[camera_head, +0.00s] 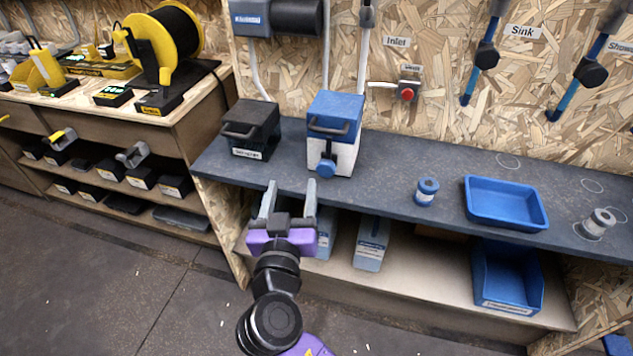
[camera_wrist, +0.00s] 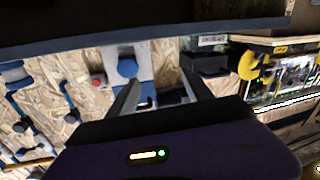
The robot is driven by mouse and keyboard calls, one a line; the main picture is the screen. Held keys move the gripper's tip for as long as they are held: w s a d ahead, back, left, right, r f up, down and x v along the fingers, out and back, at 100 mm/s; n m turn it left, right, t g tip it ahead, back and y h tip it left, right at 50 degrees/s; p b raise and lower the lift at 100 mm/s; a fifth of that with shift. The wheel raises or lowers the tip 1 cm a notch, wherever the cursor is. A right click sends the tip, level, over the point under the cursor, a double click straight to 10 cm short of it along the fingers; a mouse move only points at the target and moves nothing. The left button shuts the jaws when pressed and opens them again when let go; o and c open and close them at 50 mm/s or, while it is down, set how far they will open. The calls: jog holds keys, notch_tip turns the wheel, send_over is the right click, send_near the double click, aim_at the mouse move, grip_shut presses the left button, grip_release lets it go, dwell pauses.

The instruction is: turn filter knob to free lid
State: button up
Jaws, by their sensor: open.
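The filter box (camera_head: 343,158) is white with a blue lid (camera_head: 334,107) that has a dark handle across it. It stands on the dark workbench. A blue filter knob (camera_head: 327,168) sticks out low on its front. In the wrist view, which looks upside down, the blue knob (camera_wrist: 127,68) shows left of centre, beside the left finger's tip. My gripper (camera_head: 291,184) is open and empty, in front of the bench edge and to the left of the knob, apart from it. The fingers (camera_wrist: 159,77) are spread wide in the wrist view.
A black lidded box (camera_head: 252,130) stands left of the filter box. A blue spool (camera_head: 426,191), a blue tray (camera_head: 505,201) and a grey spool (camera_head: 598,222) lie to the right on the workbench (camera_head: 390,184). Boxes stand on the shelf below.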

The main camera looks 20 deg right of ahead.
aim_at(325, 172)
jog(key=shift+w+d+f+m+g+h+b, duration=0.25)
jog(key=shift+w+d+m+h, duration=0.35)
jog(key=shift+d, duration=0.8)
jog(key=shift+w+d+m+g+h+b, duration=0.1)
jog(key=shift+w+d+m+g+h, duration=0.45)
jog(key=shift+d, duration=0.9)
jog(key=shift+w+d+f+m+g+h+b, duration=0.1)
jog(key=shift+w+d+m+h, duration=0.25)
jog(key=shift+w+d+m, duration=0.8)
jog(key=shift+s+d+n, duration=0.25)
jog(key=shift+n, duration=0.15)
jog(key=shift+c, duration=0.5)
grip_shut()
